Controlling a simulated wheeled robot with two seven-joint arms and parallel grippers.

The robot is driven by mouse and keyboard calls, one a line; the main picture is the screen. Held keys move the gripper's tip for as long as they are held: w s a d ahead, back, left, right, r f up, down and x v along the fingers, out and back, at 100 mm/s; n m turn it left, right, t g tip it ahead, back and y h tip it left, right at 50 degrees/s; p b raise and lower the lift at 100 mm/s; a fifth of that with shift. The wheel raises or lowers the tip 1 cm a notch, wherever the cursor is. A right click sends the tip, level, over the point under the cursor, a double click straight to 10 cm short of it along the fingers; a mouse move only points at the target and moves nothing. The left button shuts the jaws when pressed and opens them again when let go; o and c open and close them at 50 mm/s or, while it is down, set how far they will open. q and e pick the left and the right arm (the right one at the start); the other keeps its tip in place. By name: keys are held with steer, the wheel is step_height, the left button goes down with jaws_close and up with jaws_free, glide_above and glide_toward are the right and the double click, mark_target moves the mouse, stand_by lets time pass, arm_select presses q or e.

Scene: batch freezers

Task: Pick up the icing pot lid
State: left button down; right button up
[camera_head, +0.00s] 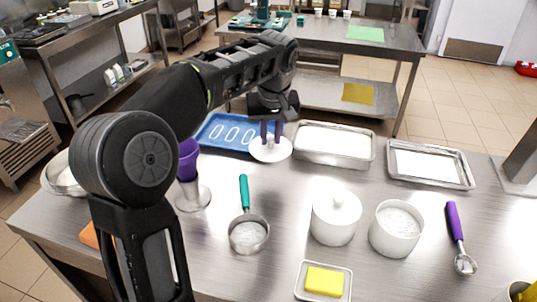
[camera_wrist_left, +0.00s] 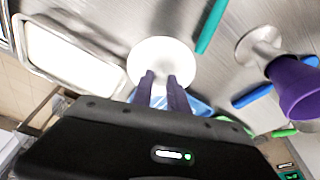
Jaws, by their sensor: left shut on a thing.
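The icing pot lid (camera_head: 270,152) is a round white disc with a knob on top. My left gripper (camera_head: 269,135) is shut on the knob, with the disc hanging below the fingers. In the left wrist view, the lid (camera_wrist_left: 160,52) lies just past the tips of my left gripper (camera_wrist_left: 161,80), and its knob is hidden between them. The lid appears to be held above the table near the blue tray. A white pot without a lid (camera_head: 394,230) stands at right on the table, with pale contents. My right gripper is not in view.
A white lidded pot (camera_head: 334,222) stands beside the open pot. A metal pan (camera_head: 335,160), a blue tray (camera_head: 213,143), a green-handled cup (camera_head: 248,247), a purple cup (camera_head: 189,158) and a butter dish (camera_head: 306,292) surround the bare middle of the table.

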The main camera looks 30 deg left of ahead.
mark_target(270, 140)
arm_select(q)
steer(key=shift+r, duration=2.15)
